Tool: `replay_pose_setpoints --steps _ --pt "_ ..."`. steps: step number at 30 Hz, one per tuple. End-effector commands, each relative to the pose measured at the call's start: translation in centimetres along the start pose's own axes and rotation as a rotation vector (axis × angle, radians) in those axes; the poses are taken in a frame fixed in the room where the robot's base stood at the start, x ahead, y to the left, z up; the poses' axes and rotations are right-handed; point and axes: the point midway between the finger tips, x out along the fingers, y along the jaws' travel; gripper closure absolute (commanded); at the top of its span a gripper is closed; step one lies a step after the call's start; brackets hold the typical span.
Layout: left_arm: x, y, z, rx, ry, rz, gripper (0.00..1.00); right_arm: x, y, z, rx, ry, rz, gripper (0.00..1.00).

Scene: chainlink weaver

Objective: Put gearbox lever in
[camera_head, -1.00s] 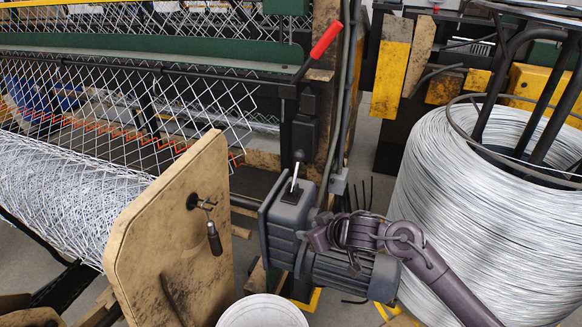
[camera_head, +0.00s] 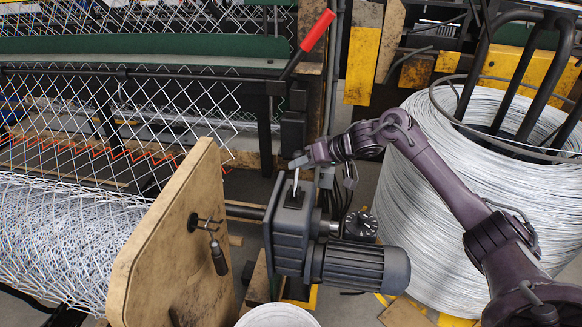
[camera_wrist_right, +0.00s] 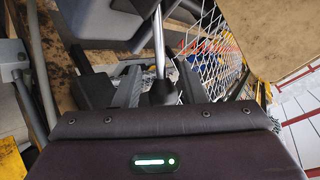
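The gearbox (camera_head: 288,232) is a dark grey housing with a motor (camera_head: 365,270) on its side. Its lever (camera_head: 295,183) is a short bright metal rod standing on top. My right gripper (camera_head: 298,163) is at the lever's upper end. In the right wrist view the lever's rod (camera_wrist_right: 159,42) comes down from the gearbox (camera_wrist_right: 108,20), and its black knob (camera_wrist_right: 162,92) lies between the two fingers (camera_wrist_right: 160,88). The fingers look apart, with the knob close to them; firm contact cannot be made out. My left gripper is not in view.
A wooden end panel (camera_head: 165,255) with a small hanging crank handle stands left of the gearbox. A red-handled lever (camera_head: 318,30) rises behind. A large wire coil (camera_head: 420,200) stands right, beside my right arm. A white bucket (camera_head: 277,317) is in front.

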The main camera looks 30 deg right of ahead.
Motion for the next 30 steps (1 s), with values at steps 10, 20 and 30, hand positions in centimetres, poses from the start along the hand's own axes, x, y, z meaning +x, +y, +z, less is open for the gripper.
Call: replay_pose_setpoints --steps 10,20,30 --pt "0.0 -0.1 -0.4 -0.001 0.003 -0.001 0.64 3.6 -0.1 0.0 -0.003 0.001 0.000 0.63" --pt "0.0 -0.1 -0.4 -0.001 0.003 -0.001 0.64 3.7 0.0 0.0 -0.003 0.001 0.001 0.73" --pt "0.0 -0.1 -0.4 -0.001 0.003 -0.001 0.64 3.7 0.0 0.0 -0.003 0.002 0.001 1.00"
